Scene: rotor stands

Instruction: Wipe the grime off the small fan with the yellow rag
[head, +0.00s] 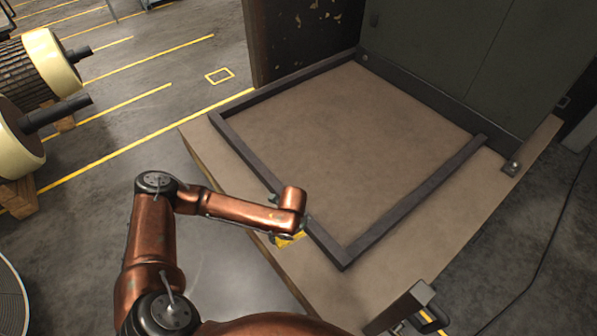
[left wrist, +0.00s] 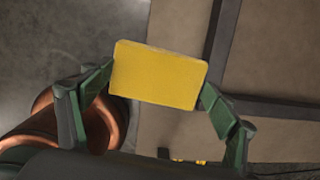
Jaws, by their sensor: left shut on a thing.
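The yellow rag (left wrist: 158,75) is a flat, block-like piece held between the green fingers of my left gripper (left wrist: 157,90) in the left wrist view. In the head view only a small yellow part of the rag (head: 291,240) shows below my left gripper (head: 284,234). The gripper is over the near-left edge of the bench, beside the dark frame rail; the wrist hides most of it. I see no small fan in either view. My right gripper is not in view.
The brown bench top (head: 345,135) is bare inside a dark raised frame (head: 415,195). A dark green panel (head: 455,60) stands behind it. Large rotors (head: 35,75) rest on wooden supports at the left. A cable lies on the floor at the right.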

